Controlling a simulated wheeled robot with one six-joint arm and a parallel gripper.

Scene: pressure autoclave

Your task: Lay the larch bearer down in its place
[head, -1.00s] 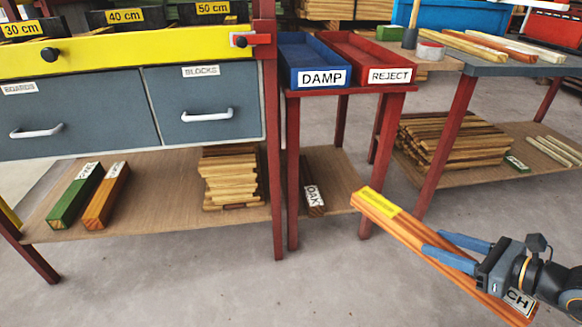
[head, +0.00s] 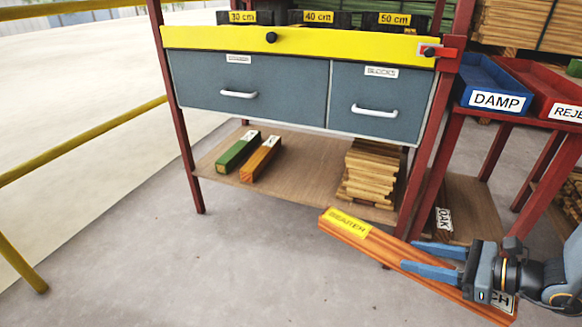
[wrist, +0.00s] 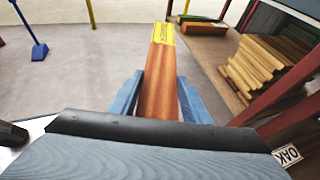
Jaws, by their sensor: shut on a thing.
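The larch bearer is a long orange-brown beam (head: 385,248) with a yellow label at its far end and a white label, partly hidden, reading "CH" near my gripper. My gripper (head: 432,259) is shut on it and holds it tilted, in front of the bench's lower right. In the wrist view the beam (wrist: 160,80) runs straight ahead between the blue fingers (wrist: 159,98). On the bench's lower wooden shelf (head: 300,185) lie a green bearer (head: 237,153) and an orange bearer (head: 260,159), side by side, with white labels too small to read.
A stack of timber (head: 370,172) stands on the shelf's right. A dark piece labelled OAK (head: 443,220) lies under the stand with the blue DAMP tray (head: 493,85) and red REJECT tray (head: 545,90). Red legs (head: 184,130) flank the shelf. Its middle is bare.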

